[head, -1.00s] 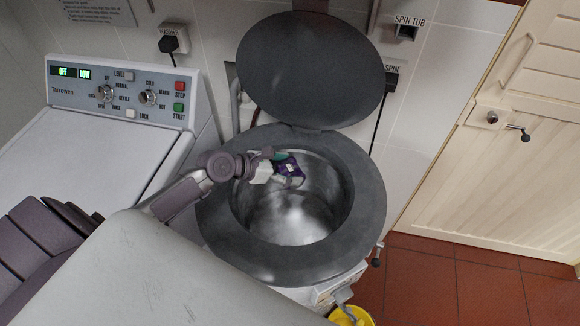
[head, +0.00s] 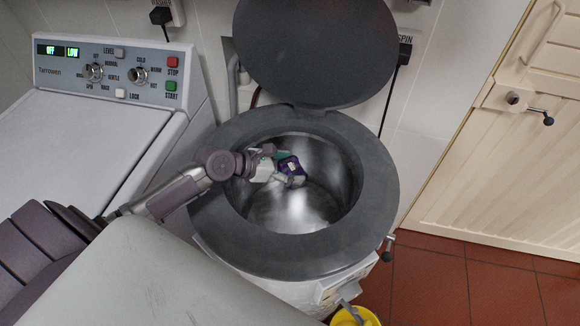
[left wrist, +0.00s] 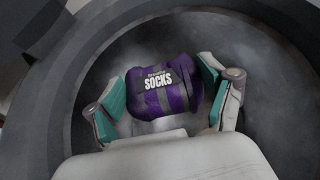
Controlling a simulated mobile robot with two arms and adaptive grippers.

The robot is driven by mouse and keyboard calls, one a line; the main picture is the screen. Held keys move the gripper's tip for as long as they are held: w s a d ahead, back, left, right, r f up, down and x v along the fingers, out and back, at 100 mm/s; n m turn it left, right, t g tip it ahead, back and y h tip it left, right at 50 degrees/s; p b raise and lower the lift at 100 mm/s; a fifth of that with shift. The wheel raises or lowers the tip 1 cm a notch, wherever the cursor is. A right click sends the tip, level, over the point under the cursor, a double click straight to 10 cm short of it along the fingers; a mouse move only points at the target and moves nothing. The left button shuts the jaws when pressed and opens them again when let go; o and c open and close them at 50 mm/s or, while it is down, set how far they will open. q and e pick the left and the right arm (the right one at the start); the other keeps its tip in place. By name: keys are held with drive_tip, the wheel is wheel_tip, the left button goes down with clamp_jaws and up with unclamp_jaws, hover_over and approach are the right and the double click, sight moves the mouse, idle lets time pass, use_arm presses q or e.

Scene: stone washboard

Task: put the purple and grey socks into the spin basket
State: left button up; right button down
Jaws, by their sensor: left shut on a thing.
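The purple and grey socks (left wrist: 162,92) are a rolled bundle with a white "SOCKS" label, between the two teal-padded fingers of my left gripper (left wrist: 160,98) in the left wrist view. In the head view the left gripper (head: 281,167) reaches in over the left rim and is shut on the socks (head: 291,166), inside the mouth of the spin basket. The spin basket (head: 300,212) is a shiny metal drum within a dark grey ring (head: 374,200). Its floor looks bare. My right gripper is in neither view.
The round dark lid (head: 316,50) stands open behind the basket. A white washer (head: 85,135) with a control panel stands to the left. A yellow bucket (head: 352,318) is on the red tiled floor in front. A cream door (head: 500,150) is at the right.

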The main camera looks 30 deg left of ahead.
use_arm(q)
drive_tip(key=shift+r, duration=0.1)
drive_tip(key=o, duration=1.3)
drive_tip(key=shift+c, duration=0.2)
drive_tip(key=v, duration=1.2)
drive_tip(key=shift+d+r, duration=0.1)
drive_tip(key=shift+r, duration=0.05)
